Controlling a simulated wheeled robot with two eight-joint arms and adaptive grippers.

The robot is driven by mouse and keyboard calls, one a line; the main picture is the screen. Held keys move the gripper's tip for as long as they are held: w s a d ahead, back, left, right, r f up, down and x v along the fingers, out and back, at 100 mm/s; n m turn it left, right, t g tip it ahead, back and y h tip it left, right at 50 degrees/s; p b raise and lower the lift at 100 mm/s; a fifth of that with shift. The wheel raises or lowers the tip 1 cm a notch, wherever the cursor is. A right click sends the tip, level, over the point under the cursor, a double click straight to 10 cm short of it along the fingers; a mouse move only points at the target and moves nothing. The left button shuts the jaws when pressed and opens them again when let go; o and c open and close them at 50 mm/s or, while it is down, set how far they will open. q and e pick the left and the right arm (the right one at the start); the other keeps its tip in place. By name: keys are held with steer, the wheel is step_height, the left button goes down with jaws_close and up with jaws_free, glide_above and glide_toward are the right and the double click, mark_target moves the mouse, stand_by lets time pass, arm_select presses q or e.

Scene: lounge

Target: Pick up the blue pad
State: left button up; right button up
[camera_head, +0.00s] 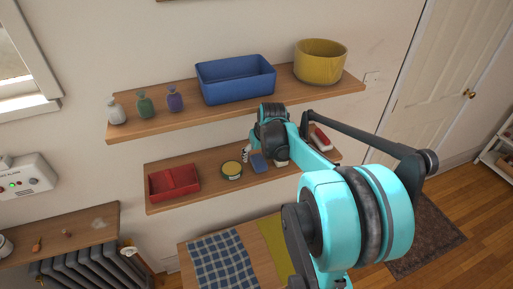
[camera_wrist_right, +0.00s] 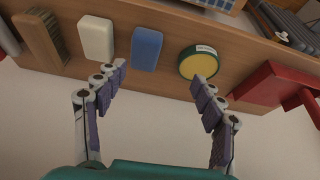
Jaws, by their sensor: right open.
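The blue pad (camera_wrist_right: 146,48) lies on the lower wooden shelf, between a white block (camera_wrist_right: 97,38) and a round yellow-topped green tin (camera_wrist_right: 198,62) in the right wrist view. In the head view the blue pad (camera_head: 258,164) shows just below my right wrist. My right gripper (camera_wrist_right: 160,84) is open and empty. My left gripper is in neither view.
On the lower shelf are a red tray (camera_head: 174,182) at left and a red-and-white brush (camera_head: 320,138) at right. The upper shelf (camera_head: 150,122) overhangs, bearing bottles, a blue bin (camera_head: 236,80) and a yellow pot (camera_head: 320,62). A wooden table (camera_head: 195,246) stands below.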

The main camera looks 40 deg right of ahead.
mark_target(259, 160)
steer(key=d+f, duration=0.1)
steer(key=w+d+f, duration=0.1)
steer(key=f, duration=0.1)
steer(key=w+d+f, duration=0.1)
steer(key=f, duration=0.1)
steer(key=shift+d, duration=0.15)
steer(key=x, duration=0.3)
steer(key=b+x, duration=0.1)
steer(key=x, duration=0.2)
steer(key=shift+w+d+r, duration=0.15)
steer(key=shift+w+d, duration=0.05)
steer(key=shift+w, duration=0.2)
steer(key=shift+s+r, duration=0.1)
steer(key=c, duration=1.1)
